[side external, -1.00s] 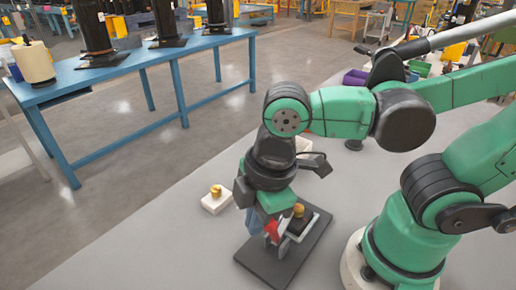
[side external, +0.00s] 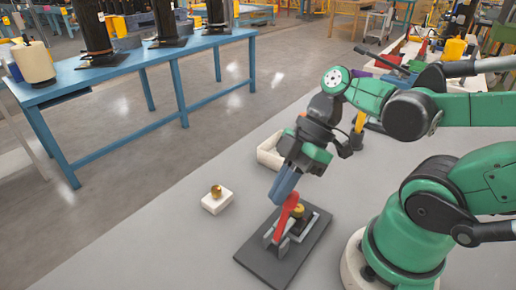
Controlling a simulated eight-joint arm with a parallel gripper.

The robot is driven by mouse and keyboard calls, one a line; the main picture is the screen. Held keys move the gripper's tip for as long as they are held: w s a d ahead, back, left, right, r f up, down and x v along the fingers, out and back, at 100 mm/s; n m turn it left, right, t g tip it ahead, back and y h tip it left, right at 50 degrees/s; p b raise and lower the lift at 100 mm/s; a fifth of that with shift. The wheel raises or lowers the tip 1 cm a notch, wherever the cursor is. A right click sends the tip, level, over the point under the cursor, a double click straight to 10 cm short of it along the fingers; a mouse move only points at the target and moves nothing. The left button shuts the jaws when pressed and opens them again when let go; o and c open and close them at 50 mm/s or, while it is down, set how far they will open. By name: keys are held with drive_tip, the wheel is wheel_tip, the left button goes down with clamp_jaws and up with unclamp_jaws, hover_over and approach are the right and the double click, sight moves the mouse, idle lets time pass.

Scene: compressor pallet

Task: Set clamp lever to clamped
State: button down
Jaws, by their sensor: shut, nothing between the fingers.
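The red clamp lever (side external: 286,217) stands raised and tilted, its rounded top up and to the right, on a grey clamp bracket (side external: 274,238). The bracket is fixed to a dark base plate (side external: 271,266). A brass-coloured part (side external: 298,210) sits in the clamp fixture just behind the lever, partly hidden by it. My gripper (side external: 275,197), with blue-grey fingers, is shut and empty. Its tips point down beside the lever's top, at its upper left. I cannot tell whether they touch the lever.
A white block with a brass knob (side external: 217,202) stands left of the base plate. An open white box (side external: 269,152) lies behind my gripper. Bins and tools (side external: 400,60) crowd the bench's far end. The bench's left front is clear.

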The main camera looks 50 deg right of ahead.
drive_tip(key=shift+d+f, duration=0.15)
drive_tip(key=shift+d, duration=0.5)
idle(0.3)
drive_tip(key=w+a+r+v, duration=0.1)
drive_tip(key=v, duration=0.8)
drive_tip(key=shift+w, duration=0.3)
